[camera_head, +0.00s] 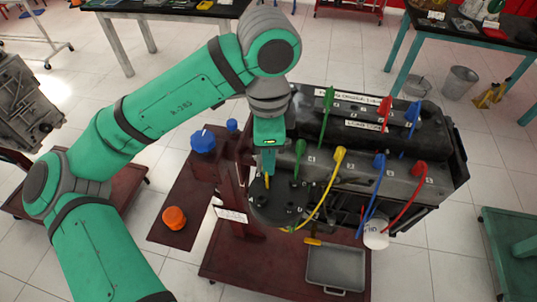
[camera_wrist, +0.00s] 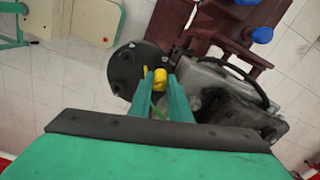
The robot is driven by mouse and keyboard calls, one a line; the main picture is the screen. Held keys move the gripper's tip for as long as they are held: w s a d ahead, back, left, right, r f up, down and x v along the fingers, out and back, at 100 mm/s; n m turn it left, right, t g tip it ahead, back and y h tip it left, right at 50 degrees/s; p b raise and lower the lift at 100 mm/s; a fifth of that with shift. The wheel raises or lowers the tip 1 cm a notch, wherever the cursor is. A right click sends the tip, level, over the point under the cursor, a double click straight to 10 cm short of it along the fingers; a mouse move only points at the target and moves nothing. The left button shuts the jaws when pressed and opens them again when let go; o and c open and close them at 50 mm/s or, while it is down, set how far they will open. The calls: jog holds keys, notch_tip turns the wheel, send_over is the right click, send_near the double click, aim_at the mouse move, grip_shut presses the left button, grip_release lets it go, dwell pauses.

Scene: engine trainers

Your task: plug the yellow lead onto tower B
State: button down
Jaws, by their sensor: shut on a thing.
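My gripper (camera_head: 268,168) points down over the round black distributor cap (camera_head: 278,212) at the engine's near left end. It is shut on the yellow lead's end (camera_head: 267,181), which shows below the jaws. In the wrist view, the yellow end (camera_wrist: 160,77) sits at my fingertips (camera_wrist: 163,88), over or beside the dark cap (camera_wrist: 124,72); contact with a tower cannot be told. The yellow lead (camera_head: 325,202) loops from a boot on the engine (camera_head: 340,154) down toward the cap. Tower letters are too small to read, so tower B cannot be picked out.
A green lead (camera_head: 299,150) stands beside my gripper, close to the cap. Blue (camera_head: 379,162) and red (camera_head: 419,170) leads hang along the engine's front. A white bucket (camera_head: 376,238) and a grey tray (camera_head: 336,267) are below. Blue (camera_head: 203,141) and orange (camera_head: 174,218) knobs stand left.

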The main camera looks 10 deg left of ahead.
jog(key=shift+f, duration=0.7)
dwell(1.1)
jog(key=c, duration=1.6)
grip_release()
jog(key=shift+o, duration=0.2)
notch_tip(320, 180, up, 11)
jog(key=shift+f, duration=0.1)
jog(key=shift+w, duration=0.1)
